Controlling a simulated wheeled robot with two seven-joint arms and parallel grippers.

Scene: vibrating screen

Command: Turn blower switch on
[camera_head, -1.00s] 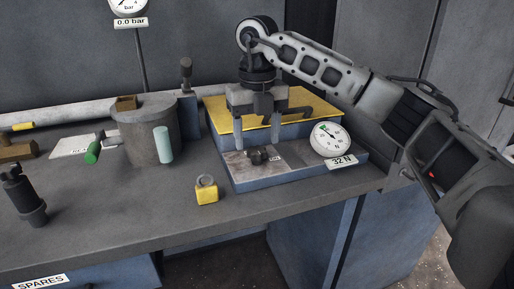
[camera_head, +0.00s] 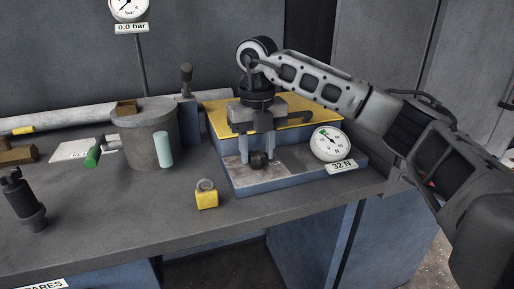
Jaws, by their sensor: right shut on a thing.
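I cannot tell which way the knob is turned. My left gripper is not in view.
A round gauge (camera_head: 331,144) with a "32 N" label stands right of the knob. The yellow-topped unit (camera_head: 217,118) rises behind. A yellow padlock (camera_head: 206,199) sits on the bench to the left, near a grey cylinder (camera_head: 137,140).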

